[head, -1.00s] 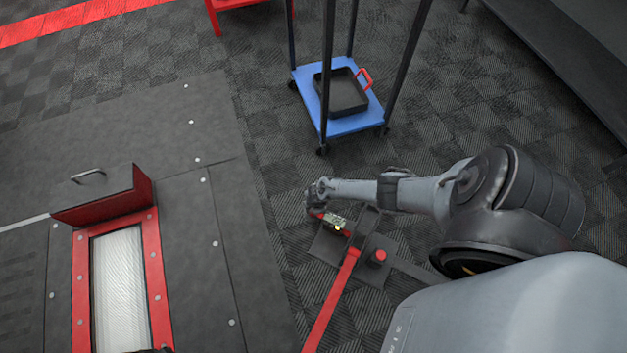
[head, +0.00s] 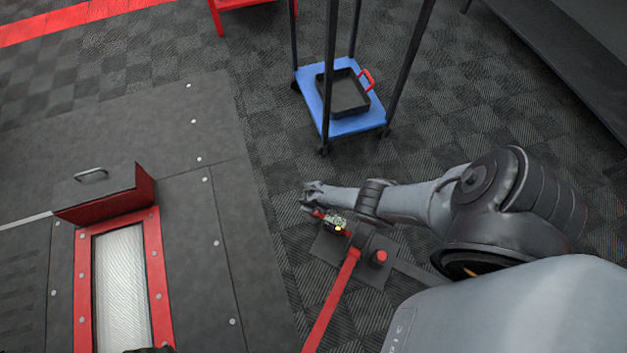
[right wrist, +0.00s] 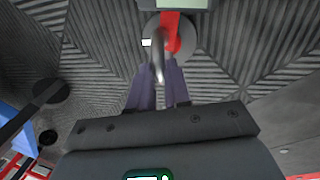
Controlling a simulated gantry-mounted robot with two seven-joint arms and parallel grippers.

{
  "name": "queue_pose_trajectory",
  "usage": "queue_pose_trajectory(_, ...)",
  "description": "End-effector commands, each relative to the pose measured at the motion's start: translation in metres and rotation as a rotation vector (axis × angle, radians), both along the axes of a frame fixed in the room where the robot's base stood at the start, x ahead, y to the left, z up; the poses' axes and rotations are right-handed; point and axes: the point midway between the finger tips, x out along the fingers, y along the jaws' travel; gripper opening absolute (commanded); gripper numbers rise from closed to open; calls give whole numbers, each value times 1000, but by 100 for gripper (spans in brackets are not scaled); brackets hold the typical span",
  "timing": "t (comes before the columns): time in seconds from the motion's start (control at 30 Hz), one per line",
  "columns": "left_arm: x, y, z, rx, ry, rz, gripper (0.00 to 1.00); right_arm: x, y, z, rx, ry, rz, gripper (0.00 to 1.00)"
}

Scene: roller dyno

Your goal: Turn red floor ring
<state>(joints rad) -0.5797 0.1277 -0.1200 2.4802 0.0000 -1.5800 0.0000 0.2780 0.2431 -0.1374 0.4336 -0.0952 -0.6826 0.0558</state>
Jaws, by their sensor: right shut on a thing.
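The red floor ring (right wrist: 174,35) shows in the right wrist view as a red piece on a round grey disc set in the patterned floor. In the head view a small red part (head: 319,214) shows just below my right gripper (head: 309,199). In the right wrist view the gripper's two fingers (right wrist: 160,75) point at the disc and are closed around a narrow pale metal part in front of the red piece. The fingers and this part hide some of the disc. My left gripper cannot be made out in the head view.
A dark floor plate with a red bar (head: 331,300) and red knob (head: 381,256) lies beside my right arm. A blue cart (head: 345,127) carries a black tray (head: 349,99). The roller platform (head: 190,220), with a red-framed roller (head: 120,285), is at left.

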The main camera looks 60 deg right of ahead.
Motion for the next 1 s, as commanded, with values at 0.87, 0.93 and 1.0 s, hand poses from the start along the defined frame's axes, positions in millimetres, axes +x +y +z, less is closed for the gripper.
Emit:
queue_pose_trajectory(0.87, 0, -2, -1, -8, 0, 6, 42, 0, -1, 0, -1, 0, -114, 30)
queue_pose_trajectory(0.93, 0, -1, -1, -5, 1, 4, 42, 0, 0, 0, -1, 0, -113, 41)
queue_pose_trajectory(1.0, 0, -1, -1, -3, 0, 2, 42, 0, 0, 0, 0, 0, -112, 42)
